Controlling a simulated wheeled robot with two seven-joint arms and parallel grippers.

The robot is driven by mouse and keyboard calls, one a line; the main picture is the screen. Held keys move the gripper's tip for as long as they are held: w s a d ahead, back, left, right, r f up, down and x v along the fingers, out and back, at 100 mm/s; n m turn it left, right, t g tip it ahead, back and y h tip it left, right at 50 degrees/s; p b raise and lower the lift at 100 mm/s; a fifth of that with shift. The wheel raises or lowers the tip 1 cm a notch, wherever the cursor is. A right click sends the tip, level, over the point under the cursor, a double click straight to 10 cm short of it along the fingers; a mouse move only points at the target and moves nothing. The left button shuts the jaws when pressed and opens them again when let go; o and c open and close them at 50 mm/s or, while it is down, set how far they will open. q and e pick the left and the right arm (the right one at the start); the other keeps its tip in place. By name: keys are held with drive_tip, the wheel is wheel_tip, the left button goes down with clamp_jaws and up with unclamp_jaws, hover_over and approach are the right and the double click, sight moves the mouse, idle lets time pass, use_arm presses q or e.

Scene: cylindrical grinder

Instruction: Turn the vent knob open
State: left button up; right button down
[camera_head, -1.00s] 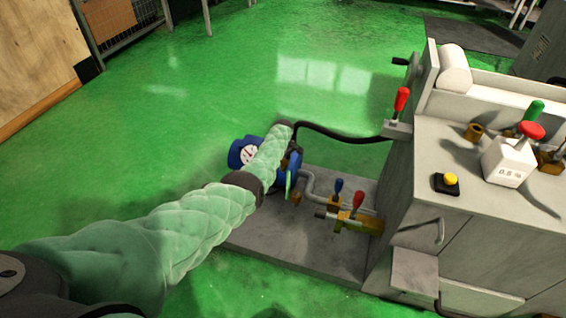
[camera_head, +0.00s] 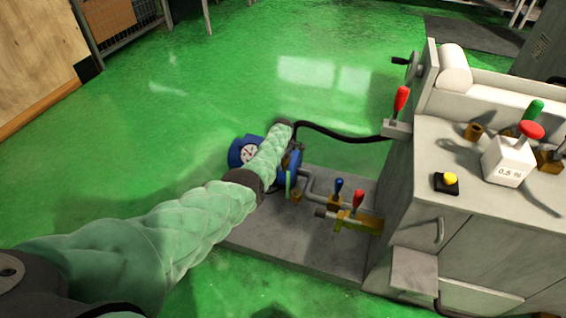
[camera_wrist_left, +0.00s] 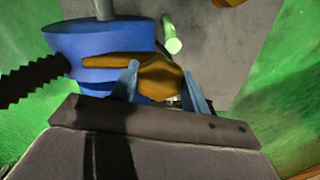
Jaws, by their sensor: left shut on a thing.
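In the left wrist view my left gripper (camera_wrist_left: 160,76) is shut on a brass-coloured knob (camera_wrist_left: 160,82), with a blue finger on each side of it. The knob sits against a blue pump body (camera_wrist_left: 90,42). In the head view the blue pump (camera_head: 236,152) with a round white gauge stands at the left end of the grey base plate. My green-sleeved left arm reaches over it and hides the knob and the fingertips there. My right gripper is in neither view.
The grey machine cabinet (camera_head: 480,225) stands at the right. A blue-handled valve (camera_head: 338,186) and a red-handled valve (camera_head: 358,199) sit on the pipes beside the pump. A black hose (camera_head: 340,135) runs from the pump area to the cabinet. The green floor at left is clear.

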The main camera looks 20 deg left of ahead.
use_arm(q)
drive_tip(key=o, duration=1)
wheel_tip(320, 180, up, 6)
drive_tip(key=p, duration=0.2)
drive_tip(key=shift+r+p, duration=0.1)
drive_tip(key=shift+p, duration=0.2)
drive_tip(key=shift+r, duration=0.7)
